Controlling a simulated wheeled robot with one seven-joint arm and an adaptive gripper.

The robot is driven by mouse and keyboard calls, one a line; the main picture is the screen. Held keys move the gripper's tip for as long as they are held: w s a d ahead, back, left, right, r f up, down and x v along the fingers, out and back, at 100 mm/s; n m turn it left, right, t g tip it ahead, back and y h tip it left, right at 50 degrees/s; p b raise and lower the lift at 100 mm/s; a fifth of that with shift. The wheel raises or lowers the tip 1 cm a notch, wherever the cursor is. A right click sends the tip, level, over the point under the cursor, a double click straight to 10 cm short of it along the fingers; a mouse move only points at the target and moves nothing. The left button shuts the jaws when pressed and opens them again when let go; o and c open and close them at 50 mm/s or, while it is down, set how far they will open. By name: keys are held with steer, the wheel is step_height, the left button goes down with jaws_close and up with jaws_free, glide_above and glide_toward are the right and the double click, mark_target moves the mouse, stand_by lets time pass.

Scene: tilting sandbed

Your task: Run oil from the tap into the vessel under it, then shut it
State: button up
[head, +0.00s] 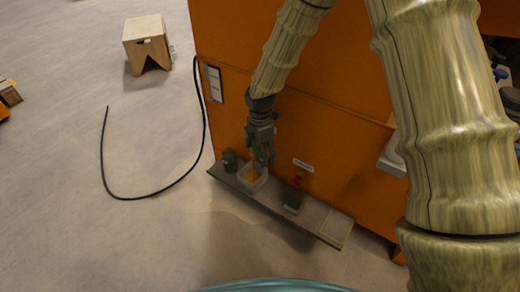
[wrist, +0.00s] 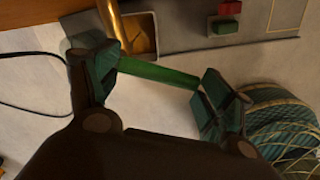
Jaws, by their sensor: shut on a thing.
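My gripper (head: 263,158) is at the orange cabinet's front, above the shelf. In the wrist view its fingers (wrist: 158,88) stand apart with a green bar (wrist: 155,74), which looks like the tap's handle, held between the fingertips. A square pale vessel (head: 243,184) stands on the shelf just below my gripper, with amber colour inside. The vessel also shows in the wrist view (wrist: 155,16), with amber in it. A shiny golden column (wrist: 119,24) comes down at its left side; I cannot tell whether it is the spout or running oil. The tap's body is mostly hidden by my gripper.
The grey shelf (head: 268,203) also carries a dark can (head: 230,160) left of the vessel and a green block (head: 292,204) to the right, with a red piece (head: 297,181) near it. A black cable (head: 150,196) lies on the floor. A wooden stool (head: 147,42) stands far back.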

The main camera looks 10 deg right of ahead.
steer(key=shift+s+f, duration=0.1)
steer(key=o, duration=1.4)
step_height(320, 180, up, 12)
steer(key=shift+r, duration=0.1)
